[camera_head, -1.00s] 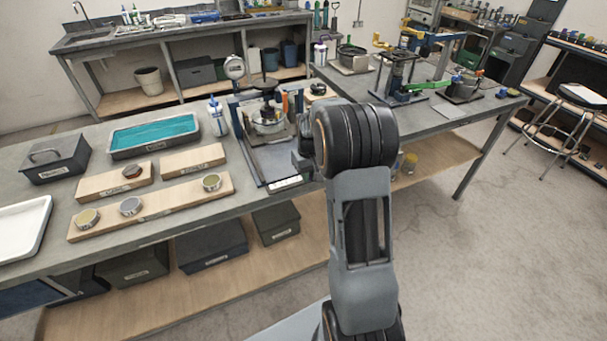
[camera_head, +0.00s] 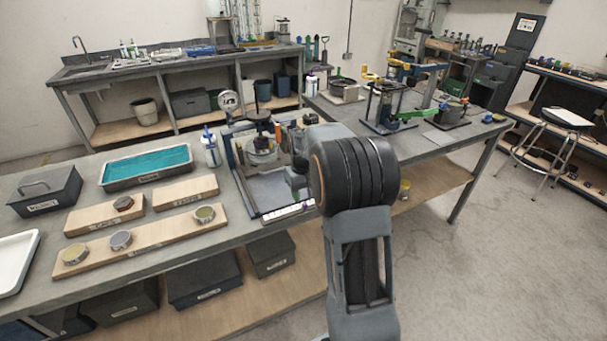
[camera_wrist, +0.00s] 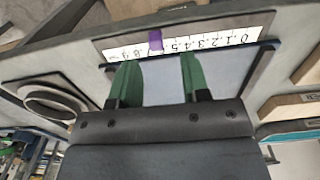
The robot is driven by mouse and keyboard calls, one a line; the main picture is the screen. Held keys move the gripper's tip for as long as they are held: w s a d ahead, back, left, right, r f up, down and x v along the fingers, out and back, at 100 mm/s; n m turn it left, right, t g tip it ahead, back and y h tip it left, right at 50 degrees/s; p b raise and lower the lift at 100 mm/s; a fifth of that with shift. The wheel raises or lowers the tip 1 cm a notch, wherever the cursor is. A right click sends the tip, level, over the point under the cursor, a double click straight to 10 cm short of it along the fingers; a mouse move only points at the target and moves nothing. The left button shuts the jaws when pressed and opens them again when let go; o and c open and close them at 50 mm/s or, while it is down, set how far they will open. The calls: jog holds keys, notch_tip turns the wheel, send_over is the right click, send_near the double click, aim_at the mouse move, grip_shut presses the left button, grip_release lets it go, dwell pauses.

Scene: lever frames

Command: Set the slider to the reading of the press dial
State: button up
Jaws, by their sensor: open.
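The purple slider (camera_wrist: 155,40) stands on a white numbered scale strip (camera_wrist: 215,41) in the wrist view. It stands on the high side of 5, by about 6; the digits beside it are partly hidden. My gripper (camera_wrist: 158,62) is open, its two green fingers pointing at the strip, with the slider between their lines and apart from them. In the head view my arm hides most of the gripper. The press dial (camera_head: 229,99) is a round white gauge at the back left of the press (camera_head: 262,148); its needle is too small to read. The strip (camera_head: 282,213) lies along the press base's front edge.
Left of the press are a white bottle (camera_head: 210,150), a teal-filled tray (camera_head: 147,182), wooden boards (camera_head: 150,239) with round weights, and a dark lidded box (camera_head: 45,192). A second bench (camera_head: 450,135) stands at the right.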

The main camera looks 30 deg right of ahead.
aim_at(304, 205)
notch_tip(304, 205, up, 9)
dwell(0.3)
